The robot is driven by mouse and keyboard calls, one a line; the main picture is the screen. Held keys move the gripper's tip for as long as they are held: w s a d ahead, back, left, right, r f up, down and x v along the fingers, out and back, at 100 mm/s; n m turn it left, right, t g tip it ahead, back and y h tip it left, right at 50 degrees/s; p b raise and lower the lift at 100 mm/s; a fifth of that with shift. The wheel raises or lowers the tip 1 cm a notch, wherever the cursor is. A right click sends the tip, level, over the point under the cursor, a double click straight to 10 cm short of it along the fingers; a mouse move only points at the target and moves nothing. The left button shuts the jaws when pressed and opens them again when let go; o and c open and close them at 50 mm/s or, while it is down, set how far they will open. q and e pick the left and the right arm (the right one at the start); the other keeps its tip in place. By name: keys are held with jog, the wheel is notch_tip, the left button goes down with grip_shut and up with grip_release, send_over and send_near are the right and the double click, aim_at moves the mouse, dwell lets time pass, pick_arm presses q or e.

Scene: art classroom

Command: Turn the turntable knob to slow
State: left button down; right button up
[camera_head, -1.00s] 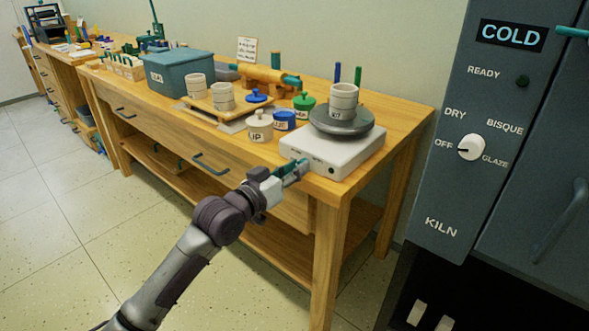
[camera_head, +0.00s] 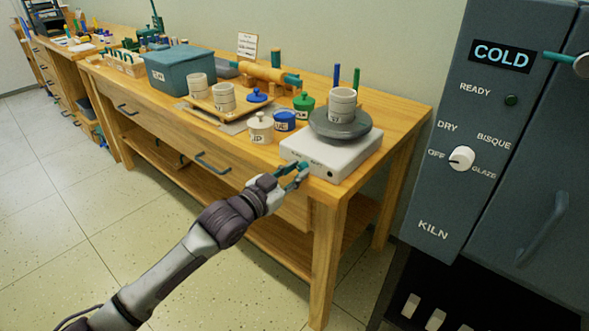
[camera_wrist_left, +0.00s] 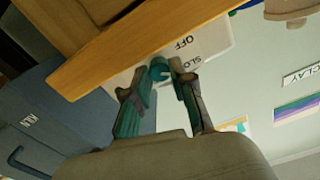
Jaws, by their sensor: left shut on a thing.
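The turntable is a white box (camera_head: 340,159) with a grey round wheel (camera_head: 340,126) on top, at the near right corner of the wooden bench. Its small teal knob (camera_wrist_left: 159,69) is on the box's front face, beside the printed words OFF and SLO, the latter cut off, in the left wrist view. My left gripper (camera_head: 297,171) is at this front face. In the left wrist view its teal fingertips (camera_wrist_left: 162,76) are either side of the knob, shut on it. The knob's pointer setting is too small to tell. My right gripper is not in view.
A pale jar (camera_head: 342,103) stands on the wheel. Lidded jars, including a white one (camera_head: 261,129) and a blue one (camera_head: 284,121), stand left of the turntable. The wooden bench edge (camera_head: 322,188) runs just below. A dark kiln (camera_head: 455,200) stands at right.

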pick_arm(q)
jog(key=c, duration=1)
grip_release()
jog(key=v, duration=1.2)
jog(key=shift+c, duration=0.2)
